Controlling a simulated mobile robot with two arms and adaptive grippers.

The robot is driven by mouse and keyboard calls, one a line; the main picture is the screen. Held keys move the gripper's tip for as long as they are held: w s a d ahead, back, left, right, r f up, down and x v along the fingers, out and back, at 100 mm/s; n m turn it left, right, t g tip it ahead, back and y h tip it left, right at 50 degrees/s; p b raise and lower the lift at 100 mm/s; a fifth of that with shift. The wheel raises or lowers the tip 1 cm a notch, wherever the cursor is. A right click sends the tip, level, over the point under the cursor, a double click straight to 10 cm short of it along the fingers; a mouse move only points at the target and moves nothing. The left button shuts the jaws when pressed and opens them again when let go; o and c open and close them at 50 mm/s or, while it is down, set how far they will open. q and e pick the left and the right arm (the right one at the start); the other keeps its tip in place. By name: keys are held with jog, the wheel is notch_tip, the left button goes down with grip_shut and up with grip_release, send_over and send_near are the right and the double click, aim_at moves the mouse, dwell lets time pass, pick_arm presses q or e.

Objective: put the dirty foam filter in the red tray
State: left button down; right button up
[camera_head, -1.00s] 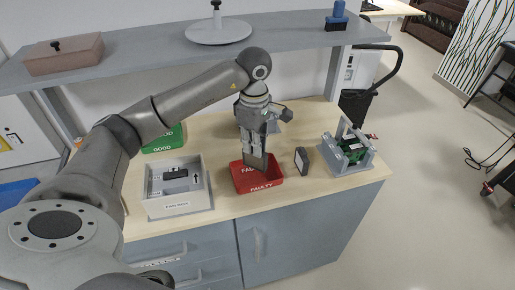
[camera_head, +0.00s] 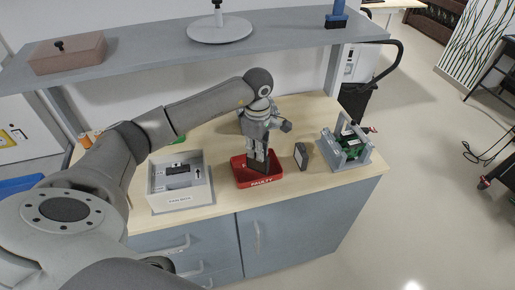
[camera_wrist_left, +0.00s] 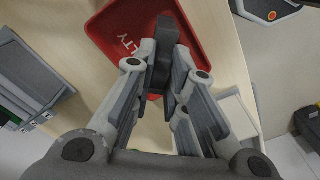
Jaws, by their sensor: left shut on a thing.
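The dirty foam filter (camera_head: 258,165), a dark grey slab, is held upright by my left gripper (camera_head: 258,153). Its lower end is inside the red tray (camera_head: 264,183) marked FAULTY; I cannot tell whether it touches the floor. In the left wrist view the filter (camera_wrist_left: 162,48) sits between the fingers of the left gripper (camera_wrist_left: 163,75), over the red tray (camera_wrist_left: 115,22). The left gripper is shut on it. My right gripper is not in view.
A dark block (camera_head: 301,155) stands just right of the red tray. Farther right is a grey fixture (camera_head: 352,158) holding a green board. A pale box (camera_head: 180,202) with dark parts stands left of the tray. A grey shelf (camera_head: 140,45) runs above the bench.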

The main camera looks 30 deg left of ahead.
pick_arm(q)
jog(key=shift+f+b, duration=0.4)
jog(key=shift+f, duration=0.15)
jog(key=c, duration=1.5)
grip_release()
jog(key=shift+o, duration=0.2)
jog(key=shift+r, duration=0.1)
jog(key=shift+r+p, duration=0.55)
jog(key=shift+p, duration=0.1)
jog(key=shift+r, duration=0.35)
notch_tip(320, 180, up, 11)
jog(key=b, duration=0.3)
jog(key=shift+r+b, duration=0.2)
jog(key=shift+b, duration=0.15)
jog(key=shift+d, duration=0.1)
